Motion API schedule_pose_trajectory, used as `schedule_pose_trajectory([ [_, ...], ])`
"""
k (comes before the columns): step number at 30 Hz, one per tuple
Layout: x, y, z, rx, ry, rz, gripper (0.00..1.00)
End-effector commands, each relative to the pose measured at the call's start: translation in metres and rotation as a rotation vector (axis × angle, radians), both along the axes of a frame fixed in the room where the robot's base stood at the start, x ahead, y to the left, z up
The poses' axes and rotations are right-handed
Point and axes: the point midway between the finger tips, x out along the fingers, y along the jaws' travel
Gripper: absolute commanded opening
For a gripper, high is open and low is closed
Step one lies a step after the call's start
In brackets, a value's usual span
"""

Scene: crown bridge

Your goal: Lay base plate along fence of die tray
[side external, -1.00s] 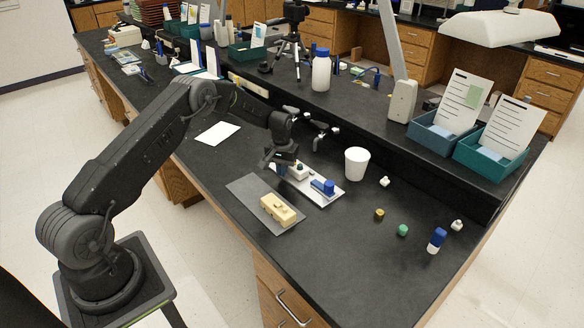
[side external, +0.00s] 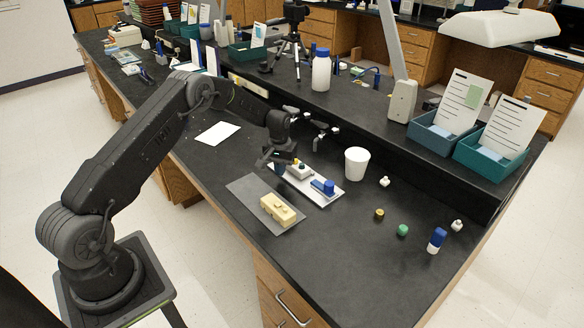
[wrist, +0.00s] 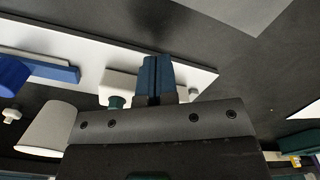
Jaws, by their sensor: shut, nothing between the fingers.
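A white tray (side external: 325,199) lies flat on the black bench; I take it for the die tray. It carries a blue piece (side external: 323,187) at its near right end and a white block (side external: 300,171) near my gripper. In the wrist view the tray (wrist: 196,75) spans the top, with the white block (wrist: 117,84) beside my fingers. My gripper (side external: 279,170) is shut and empty at the tray's far left end; its blue fingertips (wrist: 156,78) touch each other. A cream block (side external: 278,209) sits on a grey mat (side external: 249,190). I cannot tell which piece is the base plate.
A white cup (side external: 357,163) stands right of the tray. Small parts, including a green one (side external: 403,230) and a blue-and-white bottle (side external: 437,240), lie further right. A raised shelf edge runs behind. The bench between mat and front right edge is clear.

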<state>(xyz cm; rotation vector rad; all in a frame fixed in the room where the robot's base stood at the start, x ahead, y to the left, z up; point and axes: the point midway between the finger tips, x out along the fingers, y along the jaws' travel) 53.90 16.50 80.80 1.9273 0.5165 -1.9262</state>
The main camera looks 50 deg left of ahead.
Motion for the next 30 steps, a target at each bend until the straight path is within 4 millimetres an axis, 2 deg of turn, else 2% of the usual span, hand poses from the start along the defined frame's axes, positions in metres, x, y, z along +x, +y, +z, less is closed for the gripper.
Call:
schedule_pose_trajectory([
  [21, 0.0, 0.0, 0.055, 0.0, 0.0, -0.001, 0.0],
  [30, 0.0, 0.0, 0.063, -0.001, 0.001, 0.0, 0.0],
])
